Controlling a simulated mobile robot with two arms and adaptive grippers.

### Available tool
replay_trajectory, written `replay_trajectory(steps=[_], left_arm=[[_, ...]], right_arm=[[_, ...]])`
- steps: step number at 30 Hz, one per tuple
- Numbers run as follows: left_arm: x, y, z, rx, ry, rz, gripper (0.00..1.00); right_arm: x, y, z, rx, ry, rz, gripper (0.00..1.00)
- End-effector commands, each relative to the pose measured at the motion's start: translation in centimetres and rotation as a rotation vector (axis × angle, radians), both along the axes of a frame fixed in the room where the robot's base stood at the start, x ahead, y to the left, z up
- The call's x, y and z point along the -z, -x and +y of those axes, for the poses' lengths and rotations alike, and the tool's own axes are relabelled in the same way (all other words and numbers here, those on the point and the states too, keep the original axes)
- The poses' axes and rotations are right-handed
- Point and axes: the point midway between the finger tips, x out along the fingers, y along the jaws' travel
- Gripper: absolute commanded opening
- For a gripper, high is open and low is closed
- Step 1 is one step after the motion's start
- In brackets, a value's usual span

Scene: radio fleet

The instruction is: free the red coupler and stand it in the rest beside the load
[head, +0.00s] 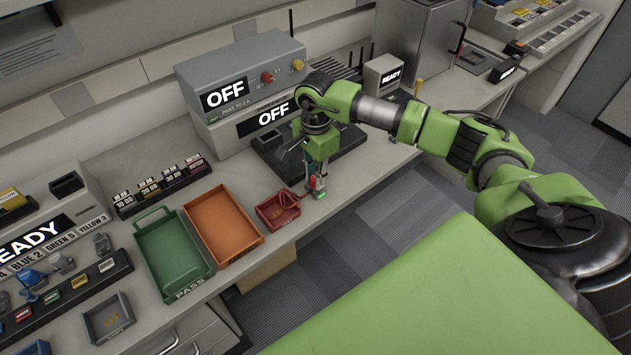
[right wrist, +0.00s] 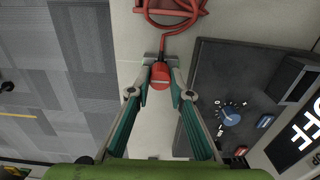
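My right gripper (head: 314,184) points down at the front of the bench, between a small red tray and a dark panel. In the right wrist view its fingers (right wrist: 161,68) close in on both sides of the red coupler (right wrist: 160,76), and the gripper looks shut on it. A thin bent red lead (right wrist: 175,40) runs from the coupler to red looped parts (right wrist: 172,10) at the top of that view. In the head view the coupler is mostly hidden by the fingers. I cannot make out which part is the rest. My left gripper is not in view.
The dark panel (right wrist: 212,75) with a blue dial lies close beside the gripper. Grey units reading OFF (head: 232,92) stand behind. The small red tray (head: 293,216), an orange tray (head: 240,255) and a green tray (head: 200,281) lie to the left. The bench edge is close.

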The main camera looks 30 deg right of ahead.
Motion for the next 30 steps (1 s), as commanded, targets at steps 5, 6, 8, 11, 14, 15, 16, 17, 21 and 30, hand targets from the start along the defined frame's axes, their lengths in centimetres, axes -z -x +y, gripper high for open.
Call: replay_trajectory(steps=[5, 6, 8, 11, 14, 15, 16, 17, 21, 30], left_arm=[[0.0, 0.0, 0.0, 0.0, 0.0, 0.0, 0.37], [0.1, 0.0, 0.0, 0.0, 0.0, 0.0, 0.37], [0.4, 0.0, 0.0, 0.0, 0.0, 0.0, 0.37], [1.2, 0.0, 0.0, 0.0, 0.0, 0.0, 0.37], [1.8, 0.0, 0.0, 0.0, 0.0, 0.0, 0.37], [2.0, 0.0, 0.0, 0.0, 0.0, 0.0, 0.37], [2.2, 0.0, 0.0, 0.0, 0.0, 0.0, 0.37], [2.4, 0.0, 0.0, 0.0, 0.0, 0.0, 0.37], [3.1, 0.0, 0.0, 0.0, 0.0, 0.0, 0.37], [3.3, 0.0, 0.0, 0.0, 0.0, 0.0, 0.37]], right_arm=[[0.0, 0.0, 0.0, -0.001, 0.0, 0.0, 0.04], [0.1, 0.0, 0.0, -0.007, 0.0, 0.0, 0.04], [0.2, 0.0, 0.0, -0.028, 0.0, -0.001, 0.04], [0.3, -0.1, 0.0, -0.093, 0.001, -0.003, 0.04], [0.3, -0.1, 0.0, -0.168, 0.001, -0.002, 0.04], [0.3, -0.1, 0.0, -0.198, 0.0, -0.003, 0.04], [0.3, -0.1, 0.0, -0.22, 0.0, -0.003, 0.04], [0.4, -0.1, 0.0, -0.242, 0.0, -0.002, 0.04], [0.4, 0.0, 0.0, -0.34, 0.001, -0.001, 0.04], [0.2, 0.1, 0.0, -0.403, -0.001, 0.002, 0.04]])
